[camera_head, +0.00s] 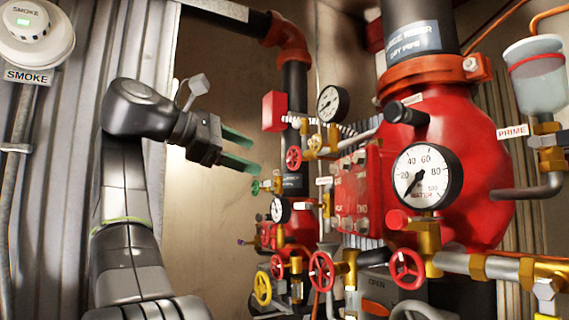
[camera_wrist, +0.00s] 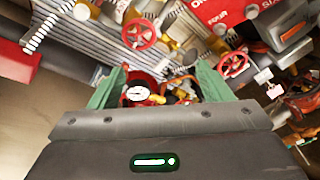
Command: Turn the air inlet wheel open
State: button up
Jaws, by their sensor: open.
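My gripper (camera_head: 254,154) is open and empty, its two green fingers pointing right toward the valve pipework, apart from it in the head view. Several handwheels show there: a small red wheel (camera_head: 293,158) just right of the fingertips, a green wheel (camera_head: 255,187) below them, a yellow wheel (camera_head: 262,288) and red wheels (camera_head: 321,271) lower down. I cannot tell which is the air inlet wheel; the small labels are unreadable. In the wrist view, a red wheel (camera_wrist: 140,33) lies beyond the open fingers (camera_wrist: 160,78), and another red wheel (camera_wrist: 232,65) is beyond the right finger.
A large red valve body (camera_head: 460,150) with a water gauge (camera_head: 427,177) fills the right. Another gauge (camera_head: 332,104) and a red box (camera_head: 274,111) are near the gripper. A smoke detector (camera_head: 35,35) hangs at left. Bare wall (camera_head: 205,230) lies below the gripper.

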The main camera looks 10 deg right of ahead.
aim_at(291, 159)
notch_tip(291, 159, down, 5)
jog(key=w+m+t+h+b, duration=0.2)
jog(key=m+h+b, duration=0.45)
jog(key=m, duration=1.95)
jog(key=shift+h, duration=0.25)
jog(key=p+x, duration=0.1)
jog(key=x, duration=0.2)
jog(key=p+x, duration=0.2)
jog(key=x, duration=0.2)
jog(key=p+x, duration=0.1)
jog(key=x, duration=0.3)
jog(key=shift+s+a+r, duration=0.1)
jog(key=shift+s+r, duration=0.05)
jog(key=shift+r, duration=0.15)
jog(key=shift+p+x, duration=0.5)
jog(key=shift+x, duration=0.3)
jog(key=shift+f, duration=0.1)
